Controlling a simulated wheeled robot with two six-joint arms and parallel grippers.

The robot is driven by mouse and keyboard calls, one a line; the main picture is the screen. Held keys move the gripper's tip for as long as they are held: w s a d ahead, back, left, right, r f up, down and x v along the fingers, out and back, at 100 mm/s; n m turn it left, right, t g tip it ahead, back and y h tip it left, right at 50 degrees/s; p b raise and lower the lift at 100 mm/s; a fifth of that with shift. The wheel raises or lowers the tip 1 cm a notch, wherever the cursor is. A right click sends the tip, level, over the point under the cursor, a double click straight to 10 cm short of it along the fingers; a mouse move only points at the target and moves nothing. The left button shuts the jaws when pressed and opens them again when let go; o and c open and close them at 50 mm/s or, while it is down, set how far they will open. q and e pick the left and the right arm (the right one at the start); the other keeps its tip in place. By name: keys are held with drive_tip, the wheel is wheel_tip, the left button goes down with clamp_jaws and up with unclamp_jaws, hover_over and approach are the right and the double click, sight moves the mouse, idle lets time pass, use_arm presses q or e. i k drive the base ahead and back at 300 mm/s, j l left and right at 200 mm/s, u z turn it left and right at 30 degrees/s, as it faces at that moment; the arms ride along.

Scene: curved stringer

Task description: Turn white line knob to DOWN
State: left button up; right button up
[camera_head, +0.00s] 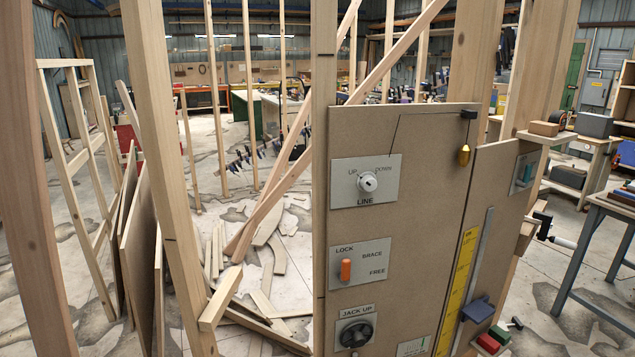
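The white line knob (367,183) sits on a pale plate (341,189) near the top of a brown panel. The plate reads UP at the knob's upper left, DOWN at its upper right and LINE below it. The knob has a small dark mark on its face, but I cannot tell clearly which label it points to. A thin line runs on the panel above the plate towards a black bracket (469,114), and a brass plumb bob (464,155) hangs under the bracket. Neither of my grippers shows in the head view, and nothing touches the knob.
Below are an orange LOCK/BRACE/FREE lever (346,269) and a black JACK UP knob (355,334). A yellow scale (456,290), blue block (478,310) and red block (488,343) are lower right. A wooden post (321,150) borders the panel's left. A black clamp-like item (541,222) is at right.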

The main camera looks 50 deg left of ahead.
sight(367, 181)
drive_tip(key=k+u, duration=0.1)
drive_tip(key=u, duration=1.4)
